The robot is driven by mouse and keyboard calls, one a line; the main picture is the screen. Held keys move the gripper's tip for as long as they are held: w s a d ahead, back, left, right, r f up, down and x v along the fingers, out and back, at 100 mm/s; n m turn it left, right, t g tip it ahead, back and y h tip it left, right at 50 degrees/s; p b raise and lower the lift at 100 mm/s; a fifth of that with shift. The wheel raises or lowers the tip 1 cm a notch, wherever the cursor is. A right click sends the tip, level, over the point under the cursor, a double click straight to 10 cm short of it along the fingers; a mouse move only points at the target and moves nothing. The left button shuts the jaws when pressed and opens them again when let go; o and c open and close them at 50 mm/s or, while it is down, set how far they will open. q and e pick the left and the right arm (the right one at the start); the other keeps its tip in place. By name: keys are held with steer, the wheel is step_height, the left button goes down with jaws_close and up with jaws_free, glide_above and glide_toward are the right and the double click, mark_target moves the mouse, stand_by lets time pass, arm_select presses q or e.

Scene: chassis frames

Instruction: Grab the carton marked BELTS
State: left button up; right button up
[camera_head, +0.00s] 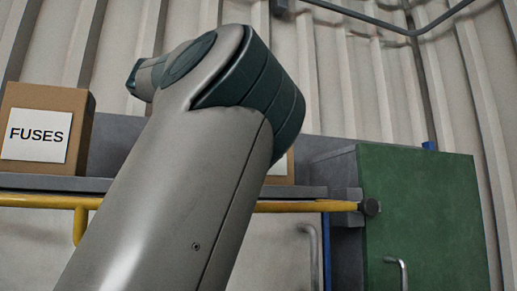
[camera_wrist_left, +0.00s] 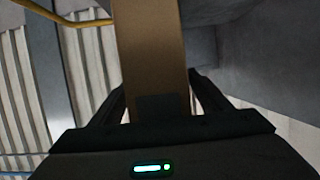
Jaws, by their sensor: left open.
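In the left wrist view a brown carton (camera_wrist_left: 152,48) stands between the two fingers of my left gripper (camera_wrist_left: 158,95). The fingers are open, one on each side of it; I cannot tell whether they touch it. No label shows on this face. In the head view my left arm fills the middle and hides its own gripper. Behind the arm, a sliver of a carton (camera_head: 290,168) with a white label edge shows on the shelf; its word is hidden. No BELTS marking is readable. My right gripper is not in view.
A carton marked FUSES (camera_head: 41,134) stands at the left of the grey shelf. A yellow rail (camera_head: 310,206) runs along the shelf front. A green cabinet door (camera_head: 420,220) is at the right. In the wrist view a grey surface (camera_wrist_left: 265,50) lies close to the carton's right.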

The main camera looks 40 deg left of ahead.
arm_select(q)
steer(key=c, duration=1.5)
steer(key=shift+r, duration=0.15)
steer(key=shift+c, duration=0.2)
steer(key=r, duration=0.4)
steer(key=shift+w+d+r+b, duration=0.15)
steer(key=shift+w+d+b, duration=0.1)
steer(key=shift+d+b, duration=0.15)
steer(key=w+d+r, duration=0.5)
steer(key=d+r, duration=0.1)
steer(key=d, duration=0.3)
steer(key=shift+w+d+r, duration=0.15)
steer(key=shift+w+r, duration=0.1)
steer(key=shift+w, duration=0.05)
